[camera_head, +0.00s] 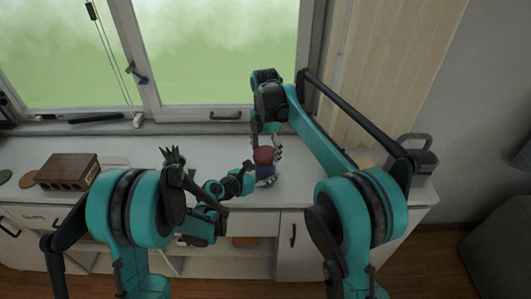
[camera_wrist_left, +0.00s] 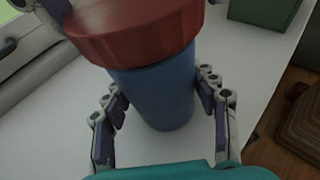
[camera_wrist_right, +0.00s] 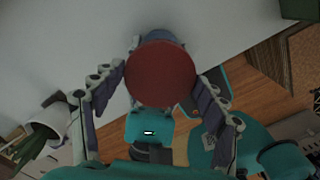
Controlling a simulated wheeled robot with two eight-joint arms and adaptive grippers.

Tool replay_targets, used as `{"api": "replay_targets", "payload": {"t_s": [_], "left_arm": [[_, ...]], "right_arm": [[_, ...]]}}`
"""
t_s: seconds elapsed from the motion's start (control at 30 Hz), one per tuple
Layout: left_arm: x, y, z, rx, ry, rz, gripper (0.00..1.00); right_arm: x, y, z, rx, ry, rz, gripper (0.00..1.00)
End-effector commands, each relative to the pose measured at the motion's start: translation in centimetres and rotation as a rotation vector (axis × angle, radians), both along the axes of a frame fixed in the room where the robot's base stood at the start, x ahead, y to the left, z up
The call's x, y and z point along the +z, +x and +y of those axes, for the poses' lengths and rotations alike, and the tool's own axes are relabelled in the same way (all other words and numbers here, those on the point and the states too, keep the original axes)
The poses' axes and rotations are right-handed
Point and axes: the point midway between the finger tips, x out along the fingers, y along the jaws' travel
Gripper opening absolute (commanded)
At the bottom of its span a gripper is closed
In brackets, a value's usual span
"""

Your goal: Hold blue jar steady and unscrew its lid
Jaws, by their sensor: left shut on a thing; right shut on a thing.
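The blue jar (camera_head: 266,175) stands near the front edge of the white counter. Its red lid (camera_head: 264,155) sits on top, and I see no clear gap between them in the left wrist view. My left gripper (camera_wrist_left: 160,95) comes in low from the side and is shut around the blue body of the jar (camera_wrist_left: 155,100). My right gripper (camera_head: 265,140) comes down from above. In the right wrist view the red lid (camera_wrist_right: 162,77) is between its fingers, which are shut on the lid's sides. The lid hides most of the jar there.
A potted plant (camera_head: 172,157) stands behind my left arm. A dark grey handled object (camera_head: 420,155) is at the right end. The window (camera_head: 215,60) bounds the counter's back.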

Motion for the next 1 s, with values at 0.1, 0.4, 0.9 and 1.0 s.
{"api": "replay_targets", "payload": {"t_s": [0.1,0.4,0.9,1.0], "left_arm": [[0.0,0.0,0.0,0.0,0.0,0.0,0.0],[0.0,0.0,0.0,0.0,0.0,0.0,0.0],[0.0,0.0,0.0,0.0,0.0,0.0,0.63],[0.0,0.0,0.0,0.0,0.0,0.0,0.82]], "right_arm": [[0.0,0.0,0.0,0.0,0.0,0.0,0.38],[1.3,0.0,0.0,0.0,0.0,0.0,0.38],[4.0,0.0,0.0,0.0,0.0,0.0,0.38],[4.0,0.0,0.0,0.0,0.0,0.0,0.38]]}}
